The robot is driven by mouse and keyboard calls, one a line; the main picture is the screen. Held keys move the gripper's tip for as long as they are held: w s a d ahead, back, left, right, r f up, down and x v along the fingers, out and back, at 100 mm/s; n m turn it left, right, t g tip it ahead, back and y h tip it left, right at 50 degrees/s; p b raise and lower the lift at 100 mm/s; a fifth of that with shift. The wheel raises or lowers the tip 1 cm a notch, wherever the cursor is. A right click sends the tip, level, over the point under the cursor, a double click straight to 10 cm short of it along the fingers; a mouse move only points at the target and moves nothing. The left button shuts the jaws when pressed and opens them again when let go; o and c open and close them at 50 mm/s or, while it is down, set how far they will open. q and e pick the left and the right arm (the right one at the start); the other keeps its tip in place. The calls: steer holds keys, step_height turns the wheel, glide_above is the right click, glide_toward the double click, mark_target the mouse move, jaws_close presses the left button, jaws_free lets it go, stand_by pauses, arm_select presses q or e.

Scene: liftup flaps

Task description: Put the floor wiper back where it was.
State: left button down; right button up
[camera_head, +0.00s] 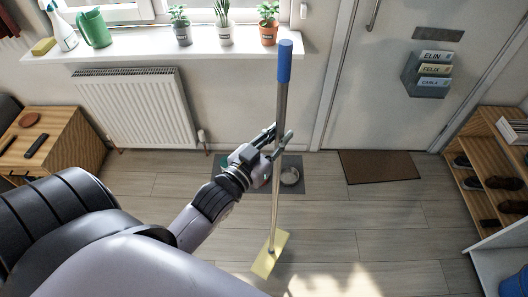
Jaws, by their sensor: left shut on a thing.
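The floor wiper has a blue grip (284,62) at the top, a grey stick and a flat yellow head (270,254) at the bottom. It stands almost upright in the middle of the head view. My left gripper (277,142) is shut on the stick below the blue grip. The yellow head is low over the grey plank floor; I cannot tell whether it touches. My right gripper is not in view.
A grey mat (237,187) with a metal bowl (290,176) lies behind the wiper. A white radiator (134,107) hangs under the windowsill (150,50). A brown doormat (378,166) lies before the door (375,85). A shoe rack (480,180) stands right, a wooden cabinet (75,137) left.

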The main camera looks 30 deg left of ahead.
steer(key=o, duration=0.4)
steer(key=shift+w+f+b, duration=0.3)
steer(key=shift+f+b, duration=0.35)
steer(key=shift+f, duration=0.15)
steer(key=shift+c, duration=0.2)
arm_select(q)
steer(key=w+a+r+y+b, duration=0.1)
steer(key=w+a+r, duration=0.3)
steer(key=w+a, duration=0.3)
steer(key=w+a+r+y, duration=0.1)
steer(key=w+a+r, duration=0.2)
steer(key=w+a, duration=0.45)
step_height(320, 180, down, 19)
steer(key=shift+s+a+f+n, duration=0.15)
steer(key=shift+s+n, duration=0.1)
steer(key=shift+n, duration=0.15)
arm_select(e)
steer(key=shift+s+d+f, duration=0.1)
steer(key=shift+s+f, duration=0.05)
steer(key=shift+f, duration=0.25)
arm_select(q)
steer(key=c, duration=1.9)
jaws_free()
steer(key=shift+f, duration=0.2)
steer(key=o, duration=0.4)
steer(key=shift+o, duration=0.2)
steer(key=shift+r, duration=0.1)
